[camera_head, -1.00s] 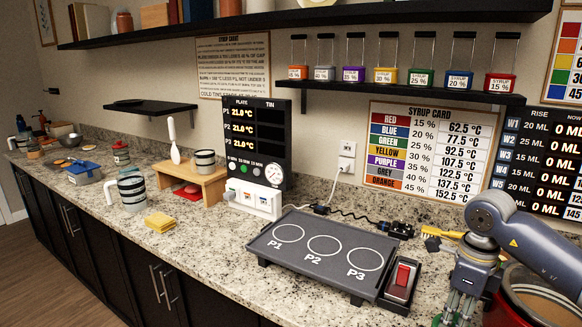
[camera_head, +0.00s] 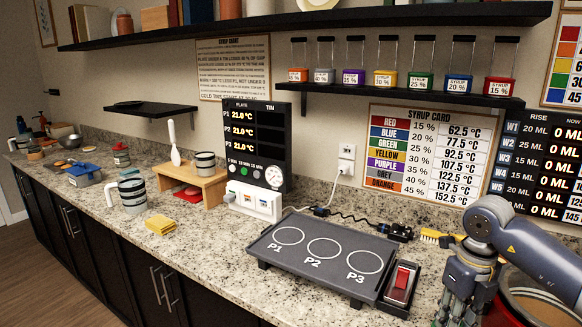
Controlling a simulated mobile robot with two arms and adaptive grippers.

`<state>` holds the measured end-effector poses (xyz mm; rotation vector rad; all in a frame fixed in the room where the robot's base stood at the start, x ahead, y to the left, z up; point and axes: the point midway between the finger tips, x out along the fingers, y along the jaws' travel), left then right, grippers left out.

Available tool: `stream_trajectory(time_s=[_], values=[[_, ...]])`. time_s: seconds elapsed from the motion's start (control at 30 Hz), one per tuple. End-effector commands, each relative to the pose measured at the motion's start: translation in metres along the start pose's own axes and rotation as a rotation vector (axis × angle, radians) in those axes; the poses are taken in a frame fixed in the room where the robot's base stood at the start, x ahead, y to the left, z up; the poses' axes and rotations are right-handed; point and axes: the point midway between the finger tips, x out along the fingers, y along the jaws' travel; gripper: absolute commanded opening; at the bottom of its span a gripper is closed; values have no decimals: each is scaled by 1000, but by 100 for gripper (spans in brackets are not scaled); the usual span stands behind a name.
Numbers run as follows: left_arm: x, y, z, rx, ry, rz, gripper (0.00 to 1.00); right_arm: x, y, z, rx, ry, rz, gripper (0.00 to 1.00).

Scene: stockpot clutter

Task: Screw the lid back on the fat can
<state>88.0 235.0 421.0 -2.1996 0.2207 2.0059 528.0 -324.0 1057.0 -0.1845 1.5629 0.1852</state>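My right gripper (camera_head: 456,312) hangs fingers down at the bottom right. Its fingertips are close to the lower picture edge, and I cannot tell whether they are open or hold anything. A large round red container (camera_head: 502,314) stands just right of it, partly hidden by my arm and cut off by the picture edge. I cannot tell whether it is the fat can. A small red-and-white canister (camera_head: 121,156) with a dark top stands far back on the left counter. No loose lid can be made out for certain. My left gripper is not in view.
A dark hot plate (camera_head: 320,255) and a red rocker switch (camera_head: 401,282) lie left of my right gripper. A yellow brush (camera_head: 432,237) lies behind it. A yellow sponge (camera_head: 160,225), a striped mug (camera_head: 132,192) and a wooden stand (camera_head: 205,186) are further left. The front counter between is clear.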

Motion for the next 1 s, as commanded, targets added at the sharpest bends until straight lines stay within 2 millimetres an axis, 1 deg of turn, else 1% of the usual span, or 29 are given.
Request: stream_trajectory(time_s=[0.1,0.37,0.47,0.6,0.73,0.83,1.0], values=[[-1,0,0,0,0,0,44,0,0,0,32,-1,0,0],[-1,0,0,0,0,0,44,0,0,0,37,-1,0,0],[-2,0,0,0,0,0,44,0,0,0,96,0,1,0],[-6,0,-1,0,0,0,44,-1,1,0,258,0,1,0],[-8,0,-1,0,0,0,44,0,1,0,380,0,1,0],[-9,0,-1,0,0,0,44,0,0,0,425,0,1,0],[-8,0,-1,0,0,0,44,1,0,0,432,-1,1,0]])
